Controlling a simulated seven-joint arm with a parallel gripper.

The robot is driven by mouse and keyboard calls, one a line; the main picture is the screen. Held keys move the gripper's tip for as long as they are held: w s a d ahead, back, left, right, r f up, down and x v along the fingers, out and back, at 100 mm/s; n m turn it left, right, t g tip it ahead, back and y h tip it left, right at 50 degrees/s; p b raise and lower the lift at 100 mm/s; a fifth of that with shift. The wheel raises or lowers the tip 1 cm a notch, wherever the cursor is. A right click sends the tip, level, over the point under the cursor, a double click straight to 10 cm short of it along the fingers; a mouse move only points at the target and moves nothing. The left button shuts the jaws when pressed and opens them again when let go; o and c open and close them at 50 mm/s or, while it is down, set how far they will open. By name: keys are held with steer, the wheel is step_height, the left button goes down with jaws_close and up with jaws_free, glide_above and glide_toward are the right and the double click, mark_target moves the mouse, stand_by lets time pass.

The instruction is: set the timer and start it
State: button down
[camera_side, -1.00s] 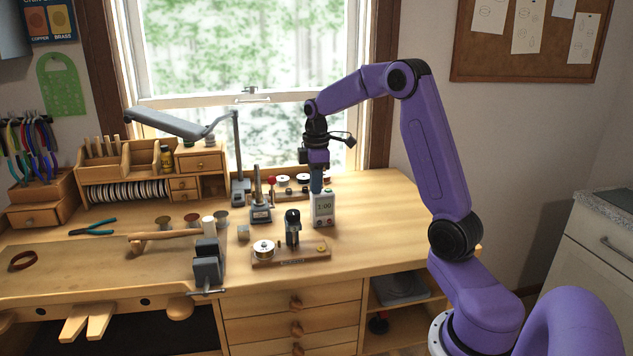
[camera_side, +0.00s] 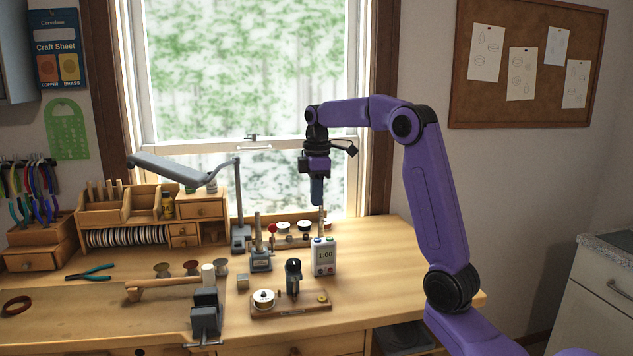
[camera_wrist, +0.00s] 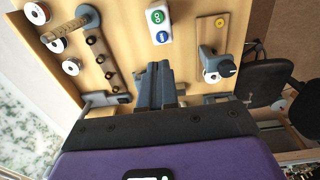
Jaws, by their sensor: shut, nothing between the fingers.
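The white timer (camera_side: 324,259) stands upright on the workbench, its front display reading 1:00, with small buttons below the display. In the wrist view the timer's top (camera_wrist: 159,25) shows a green button and a blue button. My gripper (camera_side: 317,202) is shut and empty. It points down and hangs above the timer, with a clear gap between the fingertips and the timer's top. In the wrist view my fingertips (camera_wrist: 160,68) are together, with the timer beyond them.
A wooden board (camera_side: 290,306) with a spool and a dark clamp-like tool stands in front of the timer. A grey post stand (camera_side: 260,261) is to its left. A rack of spools (camera_side: 291,234) is behind. The bench to the right is bare.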

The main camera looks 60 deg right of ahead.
mark_target(318, 240)
steer(key=shift+r, duration=1.95)
steer(key=shift+s+d+r, duration=0.1)
steer(key=shift+s+r, duration=0.1)
steer(key=shift+r, duration=0.05)
step_height(318, 240, down, 14)
steer(key=shift+s+f, duration=0.1)
steer(key=shift+f, duration=0.85)
steer(key=shift+r, duration=0.1)
step_height(318, 240, up, 15)
steer(key=shift+w, duration=0.2)
steer(key=shift+r, duration=0.1)
stand_by(0.4)
